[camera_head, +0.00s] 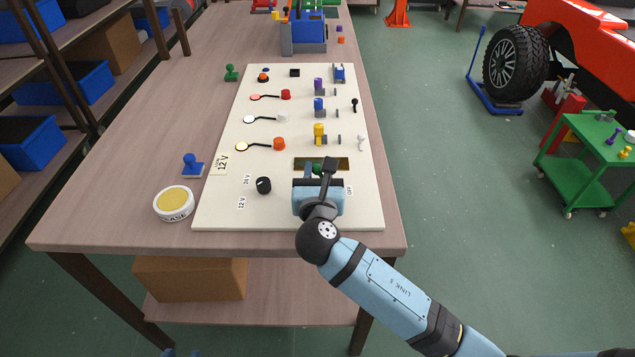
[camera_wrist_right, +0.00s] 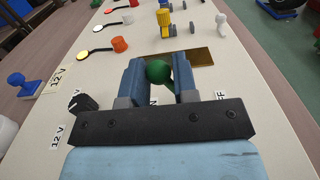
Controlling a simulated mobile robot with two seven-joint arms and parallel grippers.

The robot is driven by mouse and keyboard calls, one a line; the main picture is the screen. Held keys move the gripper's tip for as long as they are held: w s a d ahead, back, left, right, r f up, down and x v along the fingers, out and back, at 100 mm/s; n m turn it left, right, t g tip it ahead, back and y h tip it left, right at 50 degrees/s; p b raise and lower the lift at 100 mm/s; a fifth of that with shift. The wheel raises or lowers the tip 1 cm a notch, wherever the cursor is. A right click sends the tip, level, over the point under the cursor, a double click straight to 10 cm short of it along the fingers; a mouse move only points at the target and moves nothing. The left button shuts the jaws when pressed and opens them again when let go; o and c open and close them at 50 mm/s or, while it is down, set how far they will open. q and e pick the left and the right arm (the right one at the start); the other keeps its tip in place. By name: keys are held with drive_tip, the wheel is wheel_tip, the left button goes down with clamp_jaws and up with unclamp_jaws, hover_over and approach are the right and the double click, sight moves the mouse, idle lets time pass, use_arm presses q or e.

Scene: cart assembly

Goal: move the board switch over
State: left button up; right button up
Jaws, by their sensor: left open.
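The board switch has a round green knob (camera_wrist_right: 158,72) on a stem, at the slot in the near part of the white board (camera_head: 215,218). My right gripper (camera_head: 321,170) is over the switch and hides most of it in the head view. In the right wrist view its two blue fingers (camera_wrist_right: 159,80) are on either side of the knob, close against it. An OFF label (camera_wrist_right: 221,96) lies right of the fingers; a partly hidden label lies between them. Two blue tips at the bottom edge of the head view appear to be my left gripper (camera_head: 182,353), apart and empty.
A black dial (camera_head: 263,185) sits left of the switch, with colored plugs and knobs farther up the board. A blue stamp (camera_head: 192,165) and a round yellow-topped tin (camera_head: 174,203) stand left of the board. The table's left side is mostly clear.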

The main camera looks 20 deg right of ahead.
drive_tip(key=shift+s+d+r+p, duration=0.15)
drive_tip(key=shift+d+r+p, duration=0.05)
drive_tip(key=shift+p, duration=0.35)
drive_tip(key=shift+c, duration=0.2)
drive_tip(key=shift+s+d+r+p, duration=0.1)
drive_tip(key=shift+s+d+p, duration=0.05)
drive_tip(key=shift+d+p, duration=0.3)
drive_tip(key=shift+d, duration=0.15)
drive_tip(key=shift+s+d+p, duration=0.25)
drive_tip(key=shift+d+p, duration=0.35)
drive_tip(key=shift+d, duration=0.25)
